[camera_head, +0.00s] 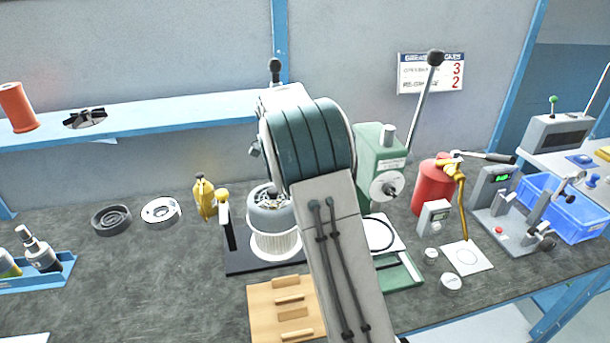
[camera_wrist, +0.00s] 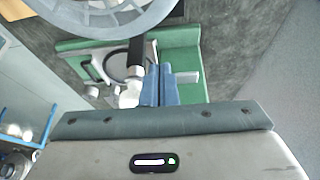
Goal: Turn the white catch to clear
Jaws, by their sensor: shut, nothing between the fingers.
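My gripper shows in the wrist view (camera_wrist: 158,86), its blue fingers together with nothing between them. A small white part (camera_wrist: 129,95), which may be the white catch, lies just left of the fingertips, at the end of a black bar. I cannot tell whether the fingers touch it or which way it is turned. In the head view my arm hides the gripper and this spot. A grey blower with a white ribbed lower part (camera_head: 275,242) stands on a dark base, partly behind my arm.
A green press (camera_head: 378,150) with a long lever stands right of my arm, a red canister (camera_head: 430,188) beyond it. A wooden block rack (camera_head: 268,305) lies in front. The left bench has clear patches.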

